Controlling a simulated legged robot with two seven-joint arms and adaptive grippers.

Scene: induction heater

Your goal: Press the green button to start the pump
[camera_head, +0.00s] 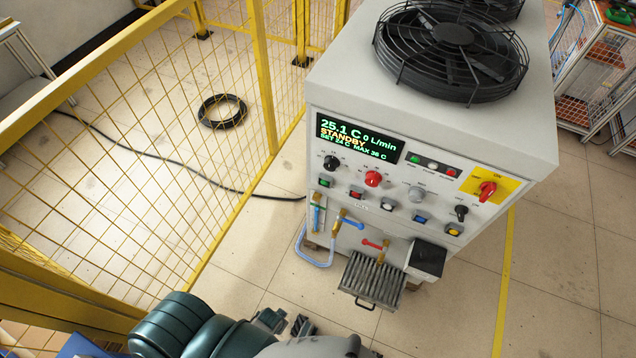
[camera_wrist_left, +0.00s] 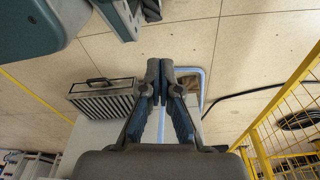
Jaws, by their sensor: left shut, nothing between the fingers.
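The green button (camera_head: 324,182) is at the left end of the lower button row on the front panel of the grey chiller unit (camera_head: 520,175). It is uncovered, and no gripper is touching it in the head view. The display (camera_head: 355,138) reads 25.1 C, 0 L/min and STANDBY. My left gripper (camera_wrist_left: 163,70) shows in the left wrist view with its fingers together and empty. In the head view only parts of my arm show at the bottom edge, below the panel, and the fingertips cannot be made out. My right gripper cannot be identified.
Red (camera_head: 356,193), white (camera_head: 388,206), blue (camera_head: 421,218) and yellow (camera_head: 454,230) buttons continue the row. Knobs sit above; valves, a pale blue hose (camera_head: 318,262) and a finned tray (camera_head: 371,281) protrude below. A yellow mesh fence (camera_head: 262,80) stands left. Floor is open at right.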

